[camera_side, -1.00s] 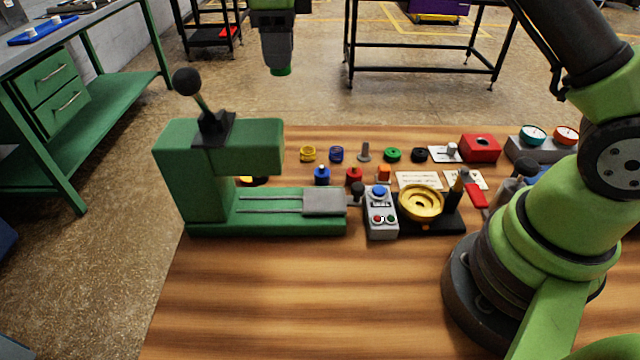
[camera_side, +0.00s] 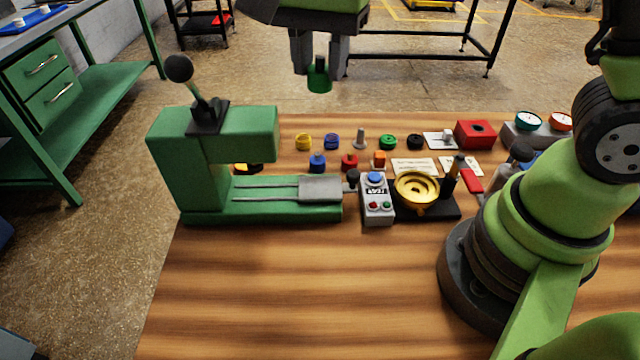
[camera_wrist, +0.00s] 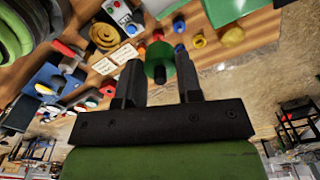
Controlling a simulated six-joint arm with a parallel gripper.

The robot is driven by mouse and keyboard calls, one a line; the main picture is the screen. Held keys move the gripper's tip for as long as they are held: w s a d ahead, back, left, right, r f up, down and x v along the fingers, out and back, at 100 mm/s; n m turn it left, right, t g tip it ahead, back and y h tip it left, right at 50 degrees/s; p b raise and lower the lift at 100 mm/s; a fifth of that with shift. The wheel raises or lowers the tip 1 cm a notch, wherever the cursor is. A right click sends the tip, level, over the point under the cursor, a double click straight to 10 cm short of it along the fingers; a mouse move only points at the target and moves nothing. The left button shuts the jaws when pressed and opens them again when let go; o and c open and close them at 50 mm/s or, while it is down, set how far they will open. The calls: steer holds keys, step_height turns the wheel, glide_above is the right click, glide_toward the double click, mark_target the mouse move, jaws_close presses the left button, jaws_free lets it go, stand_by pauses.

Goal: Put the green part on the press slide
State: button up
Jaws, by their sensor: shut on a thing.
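The green part (camera_side: 319,80), a flanged disc with a dark stem, hangs below my gripper (camera_side: 319,65) high above the back of the bench. My gripper is shut on it; the part also shows between the fingers in the wrist view (camera_wrist: 159,62). The press slide (camera_side: 321,188) is a flat grey plate at the right end of the rails on the green press (camera_side: 190,170). The slide looks empty, and my gripper is well above and behind it. A green ring (camera_side: 388,142) also lies on the bench in the back row.
The press arm and its black-knobbed lever (camera_side: 180,70) rise left of the slide. A grey button box (camera_side: 376,200) and a brass bowl fixture (camera_side: 416,190) stand right of it. Small coloured parts lie behind. The bench front (camera_side: 270,290) is clear.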

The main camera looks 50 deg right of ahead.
mark_target(320, 186)
step_height(320, 186, down, 18)
steer(key=shift+r, duration=0.15)
stand_by(0.4)
steer(key=o, duration=0.7)
